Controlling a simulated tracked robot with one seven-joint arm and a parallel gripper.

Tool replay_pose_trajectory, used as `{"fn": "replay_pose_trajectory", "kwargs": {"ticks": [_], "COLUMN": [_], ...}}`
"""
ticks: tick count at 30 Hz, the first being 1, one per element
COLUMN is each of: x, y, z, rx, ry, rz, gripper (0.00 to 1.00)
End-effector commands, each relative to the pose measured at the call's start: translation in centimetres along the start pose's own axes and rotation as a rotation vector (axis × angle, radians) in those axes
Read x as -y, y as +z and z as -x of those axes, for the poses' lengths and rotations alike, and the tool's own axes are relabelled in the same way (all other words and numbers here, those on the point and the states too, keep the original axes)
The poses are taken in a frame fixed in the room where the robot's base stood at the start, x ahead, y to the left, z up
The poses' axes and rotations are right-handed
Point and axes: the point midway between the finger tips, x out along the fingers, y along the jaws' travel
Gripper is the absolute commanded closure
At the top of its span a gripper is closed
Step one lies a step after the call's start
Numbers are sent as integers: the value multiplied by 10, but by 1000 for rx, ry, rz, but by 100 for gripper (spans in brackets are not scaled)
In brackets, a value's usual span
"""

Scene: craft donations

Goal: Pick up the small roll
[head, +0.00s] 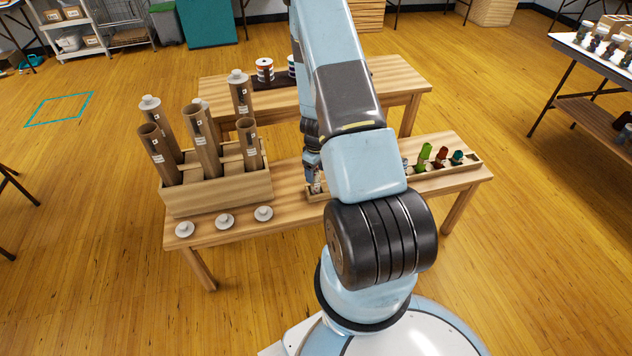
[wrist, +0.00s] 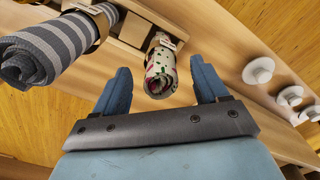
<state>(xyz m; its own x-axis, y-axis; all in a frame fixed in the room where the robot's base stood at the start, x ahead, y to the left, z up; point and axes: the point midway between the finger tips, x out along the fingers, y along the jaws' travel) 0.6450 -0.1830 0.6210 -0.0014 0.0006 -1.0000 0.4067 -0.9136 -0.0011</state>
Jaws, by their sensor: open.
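A small roll (wrist: 160,72), whitish with red and green marks and a tan band, shows in the wrist view at one end of a wooden holder (wrist: 131,28). My gripper (wrist: 159,64) is open, with one blue finger on each side of the small roll; I see gaps between the fingers and the roll.
On the same table, a wooden box (head: 215,190) of upright cardboard tubes stands at the left, with three white caps (head: 224,221) in front. Green (head: 424,156), red and teal rolls stand at the holder's right end. A second table (head: 397,82) with spools (head: 265,70) stands behind.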

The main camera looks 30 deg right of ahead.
Motion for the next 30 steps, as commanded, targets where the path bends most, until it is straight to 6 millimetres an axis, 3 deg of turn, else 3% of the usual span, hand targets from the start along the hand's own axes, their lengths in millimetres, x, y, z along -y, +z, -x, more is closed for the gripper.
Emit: {"fn": "replay_pose_trajectory", "kwargs": {"ticks": [8,30], "x": [0,0], "y": [0,0], "z": [-2,-1], "rx": [0,0], "ry": [0,1], "rz": [0,0], "gripper": [28,99]}}
